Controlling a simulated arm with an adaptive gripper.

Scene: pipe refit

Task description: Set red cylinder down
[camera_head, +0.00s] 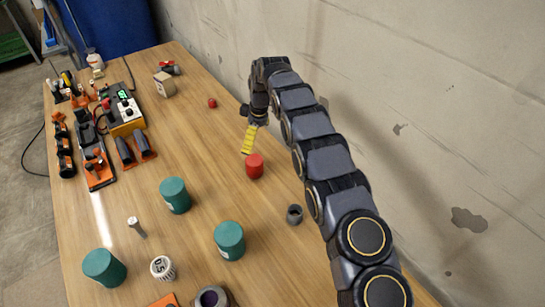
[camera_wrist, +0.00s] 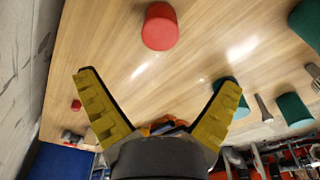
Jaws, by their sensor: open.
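The red cylinder (camera_head: 255,166) stands upright on the wooden table, left of my arm in the head view. In the wrist view the red cylinder (camera_wrist: 160,27) is beyond the fingertips, near the top. My gripper (camera_head: 248,142) has yellow fingers and is just behind the cylinder in the head view. In the wrist view my gripper (camera_wrist: 162,82) is spread wide with nothing between its fingers. A gap of bare table shows between the fingertips and the cylinder there.
Teal cylinders (camera_head: 229,240) stand on the near table. A small dark cup (camera_head: 294,214) is near my arm. A small red piece (camera_head: 212,103) and a wooden block (camera_head: 164,85) lie farther back. Tools (camera_head: 99,165) crowd the left edge. The concrete wall (camera_head: 420,90) bounds the right side.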

